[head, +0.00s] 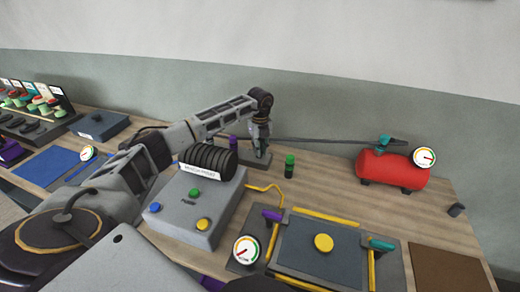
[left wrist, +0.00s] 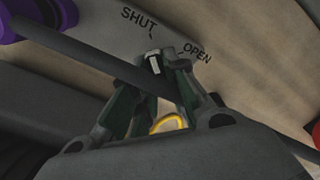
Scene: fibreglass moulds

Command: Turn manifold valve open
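The manifold valve sits on a grey block (head: 256,166) behind the control box, mostly covered by my left gripper (head: 262,138). That gripper points down onto it from above. The fingers (left wrist: 166,62) of my left gripper lie close together by a small pale-tipped piece (left wrist: 153,63), just below and between the two words. A dark pipe (left wrist: 80,55) crosses behind the fingers. Whether the fingers grip the valve handle is unclear. My right gripper is out of view.
A red tank (head: 391,170) with a gauge (head: 424,156) is at the back right. A yellow-edged mould (head: 318,250) lies in front.

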